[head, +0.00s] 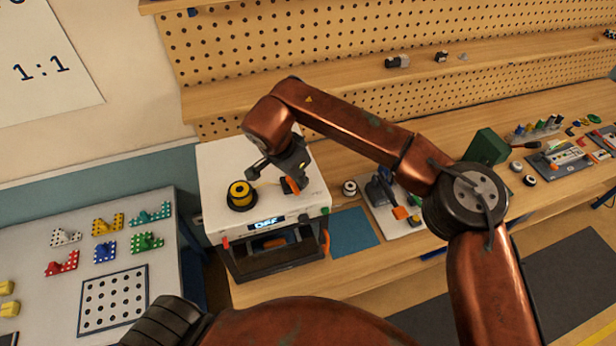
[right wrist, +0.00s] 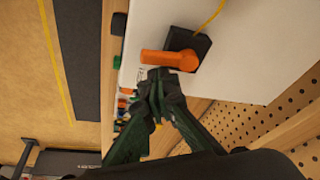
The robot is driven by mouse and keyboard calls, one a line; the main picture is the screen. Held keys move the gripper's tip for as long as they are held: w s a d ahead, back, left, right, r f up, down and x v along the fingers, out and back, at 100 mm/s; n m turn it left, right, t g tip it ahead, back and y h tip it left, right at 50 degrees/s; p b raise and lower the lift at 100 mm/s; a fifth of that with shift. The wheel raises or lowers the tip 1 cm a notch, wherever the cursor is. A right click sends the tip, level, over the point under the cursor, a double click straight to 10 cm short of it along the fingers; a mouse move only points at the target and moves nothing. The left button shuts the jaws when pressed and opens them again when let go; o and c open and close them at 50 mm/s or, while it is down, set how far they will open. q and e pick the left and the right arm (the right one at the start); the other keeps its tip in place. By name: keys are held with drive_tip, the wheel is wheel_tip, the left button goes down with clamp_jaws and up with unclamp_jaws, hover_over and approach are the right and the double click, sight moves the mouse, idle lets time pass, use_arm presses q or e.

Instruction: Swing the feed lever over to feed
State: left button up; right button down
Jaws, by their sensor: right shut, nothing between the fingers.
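The feed lever (head: 289,186) is an orange handle on top of a white printer-like machine (head: 222,160). In the right wrist view the lever (right wrist: 168,60) lies across the picture, its pivot end on a black block (right wrist: 190,46) and its free end to the left. My right gripper (head: 299,180) is over the machine top at the lever. In the right wrist view its dark green fingers (right wrist: 160,80) are shut and empty, tips right beside the lever's lower edge; I cannot tell whether they touch. The machine's display (head: 266,223) seems to read "OFF". My left gripper is not in view.
A yellow-and-black spool (head: 241,196) sits on the machine top left of the lever, with a yellow filament (right wrist: 210,15) running to the black block. A blue mat (head: 352,232) and small parts lie to the right. A table with coloured brackets (head: 105,251) stands left.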

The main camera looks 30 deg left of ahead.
drive_tip(key=shift+a, duration=0.15)
drive_tip(key=shift+w+a+r+p, duration=0.1)
drive_tip(key=shift+w+a+p, duration=0.2)
drive_tip(key=shift+p, duration=0.2)
drive_tip(key=shift+a, duration=0.15)
drive_tip(key=w+d, duration=0.2)
drive_tip(key=w, duration=0.1)
drive_tip(key=shift+w+d+r, duration=0.15)
drive_tip(key=shift+d, duration=0.2)
use_arm(q)
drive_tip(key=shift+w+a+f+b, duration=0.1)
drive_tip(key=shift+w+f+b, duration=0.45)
drive_tip(key=shift+b, duration=0.45)
use_arm(e)
drive_tip(key=a+v, duration=0.1)
drive_tip(key=v, duration=0.8)
drive_tip(key=shift+a+r, duration=0.25)
drive_tip(key=shift+a, duration=0.05)
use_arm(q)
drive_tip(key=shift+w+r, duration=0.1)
use_arm(e)
drive_tip(key=shift+w+d, duration=0.1)
drive_tip(key=shift+w, duration=0.05)
